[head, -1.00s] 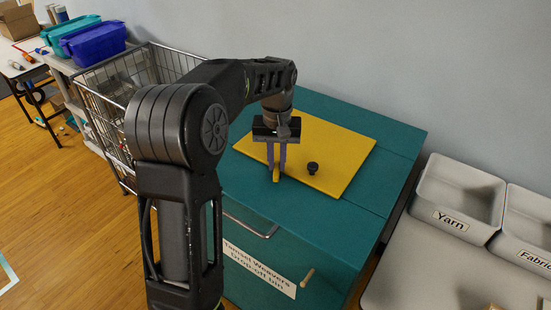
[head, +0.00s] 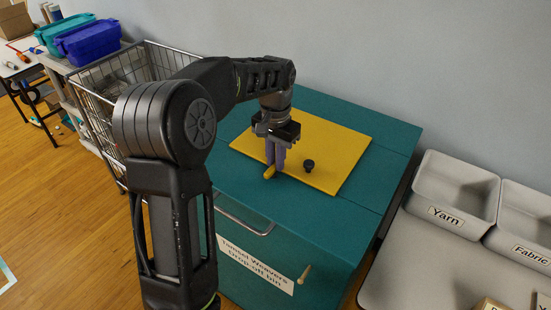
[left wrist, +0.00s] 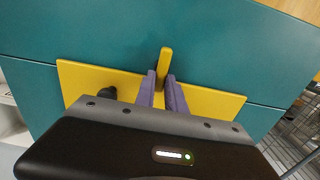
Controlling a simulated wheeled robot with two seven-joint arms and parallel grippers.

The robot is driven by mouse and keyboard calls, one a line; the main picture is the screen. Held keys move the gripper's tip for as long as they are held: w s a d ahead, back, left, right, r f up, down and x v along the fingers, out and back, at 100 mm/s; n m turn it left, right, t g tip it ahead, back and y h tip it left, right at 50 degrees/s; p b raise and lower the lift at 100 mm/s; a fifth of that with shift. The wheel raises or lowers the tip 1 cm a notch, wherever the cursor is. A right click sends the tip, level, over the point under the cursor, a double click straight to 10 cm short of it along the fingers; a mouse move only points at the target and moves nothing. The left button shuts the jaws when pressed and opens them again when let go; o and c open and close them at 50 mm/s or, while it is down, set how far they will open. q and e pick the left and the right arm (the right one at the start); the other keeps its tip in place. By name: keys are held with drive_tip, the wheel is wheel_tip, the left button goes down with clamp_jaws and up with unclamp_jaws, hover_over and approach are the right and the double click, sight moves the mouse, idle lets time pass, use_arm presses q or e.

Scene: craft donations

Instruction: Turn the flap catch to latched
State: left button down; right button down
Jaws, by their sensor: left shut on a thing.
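The flap catch (head: 268,173) is a small yellow bar at the front edge of the yellow flap (head: 335,150), on top of the teal drop-off bin (head: 240,195). My left gripper (head: 275,166) points down over it, its purple fingers shut on the bar. In the left wrist view the catch (left wrist: 165,62) stands between the two fingers (left wrist: 161,77). Its free end reaches past the flap's edge over the teal top, roughly square to that edge. The part between the fingers is mostly hidden. My right gripper is not in view.
A dark knob (head: 309,166) stands on the flap, close to the right of the fingers. A metal handle (head: 243,222) is on the bin's front edge. A wire cart (head: 90,100) stands left; grey trays (head: 455,195) sit on the right. The bin's front top is clear.

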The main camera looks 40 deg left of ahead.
use_arm(q)
drive_tip(key=c, duration=1.4)
unclamp_jaws()
drive_tip(key=shift+r, duration=0.1)
wheel_tip(320, 180, up, 8)
drive_tip(key=shift+f, duration=0.2)
drive_tip(key=shift+f, duration=0.1)
